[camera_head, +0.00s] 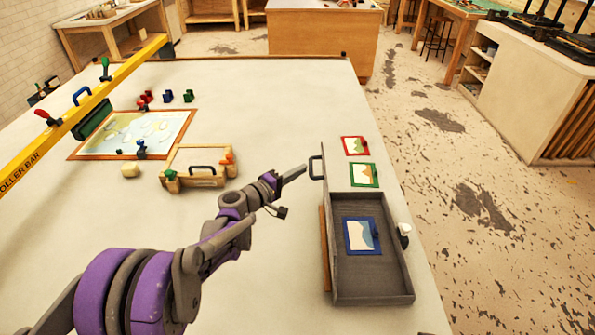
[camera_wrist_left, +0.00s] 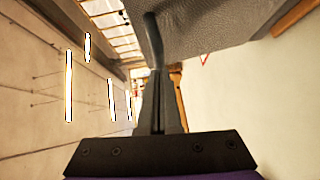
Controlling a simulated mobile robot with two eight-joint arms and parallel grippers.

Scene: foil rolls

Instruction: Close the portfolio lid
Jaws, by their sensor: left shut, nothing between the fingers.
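The portfolio is a dark grey open case (camera_head: 372,296) on the right part of the table. A blue-framed picture (camera_head: 362,236) lies inside it. A thin dark panel with a black handle (camera_head: 313,167) stands along its left side, seen nearly edge-on; it looks like the raised lid. My left gripper (camera_head: 303,168) is shut and empty, just left of this handle. In the left wrist view the shut fingers (camera_wrist_left: 158,78) point at the black handle (camera_wrist_left: 153,40) beside a grey textured panel (camera_wrist_left: 215,25). I cannot tell whether they touch. My right gripper is not in view.
Red-framed (camera_head: 355,146) and green-framed (camera_head: 364,175) pictures lie behind the case. A white-topped object (camera_head: 404,231) is at its right side. A wooden clamp frame (camera_head: 195,181) and a large framed sheet (camera_head: 130,132) lie left. The table's middle is clear.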

